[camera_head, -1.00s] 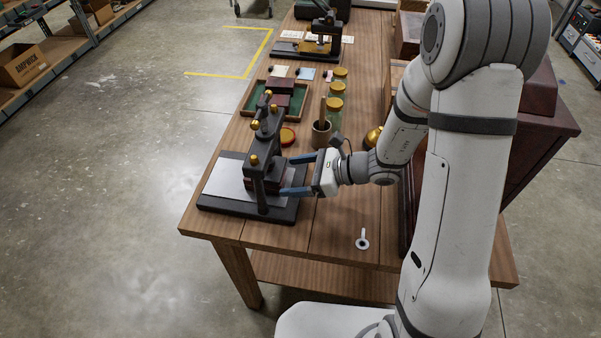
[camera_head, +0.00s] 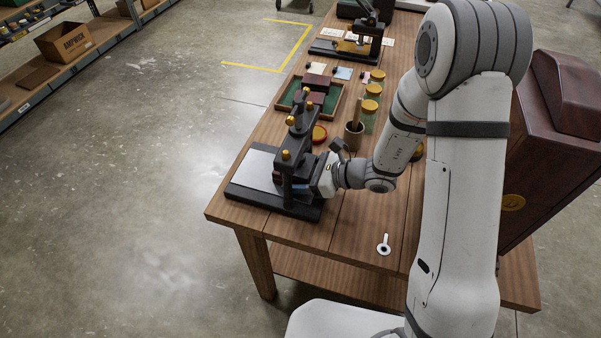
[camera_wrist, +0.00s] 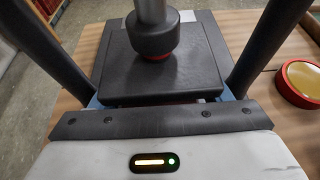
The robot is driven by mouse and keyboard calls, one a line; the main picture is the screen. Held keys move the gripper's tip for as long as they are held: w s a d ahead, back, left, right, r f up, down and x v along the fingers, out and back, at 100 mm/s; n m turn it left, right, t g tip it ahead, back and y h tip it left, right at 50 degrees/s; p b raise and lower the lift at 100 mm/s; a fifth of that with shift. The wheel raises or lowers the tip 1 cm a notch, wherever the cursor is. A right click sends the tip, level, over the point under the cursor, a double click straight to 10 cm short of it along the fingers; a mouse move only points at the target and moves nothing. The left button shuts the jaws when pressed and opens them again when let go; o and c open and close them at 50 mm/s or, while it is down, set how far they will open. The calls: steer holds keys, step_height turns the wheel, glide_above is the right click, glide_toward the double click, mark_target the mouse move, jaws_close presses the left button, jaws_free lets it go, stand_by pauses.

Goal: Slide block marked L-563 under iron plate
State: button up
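The press (camera_head: 289,165) stands at the table's near left, with its dark frame and brass knobs. In the wrist view, the square dark iron plate (camera_wrist: 115,70) lies under the press's round screw foot (camera_wrist: 155,40). My gripper (camera_head: 293,183) reaches into the press from the right. Its blue fingers stand apart on either side of the plate's near part in the wrist view (camera_wrist: 162,100). A dark reddish edge (camera_head: 277,177) shows low inside the press. I cannot read L-563 anywhere; the fingertips and anything under the plate are hidden.
A green-lined tray (camera_head: 283,102) with dark red blocks (camera_head: 318,97) lies behind the press. A red-rimmed round tin (camera_head: 319,133), a cup (camera_head: 353,137) and jars (camera_head: 370,105) stand nearby.

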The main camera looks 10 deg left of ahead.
steer(key=c, duration=0.9)
steer(key=shift+d, duration=0.85)
steer(key=o, duration=1.1)
steer(key=shift+o, duration=0.2)
steer(key=shift+d, duration=0.1)
steer(key=v, duration=0.7)
steer(key=shift+d+r+b, duration=0.15)
steer(key=shift+d+b, duration=0.2)
steer(key=shift+b, duration=0.05)
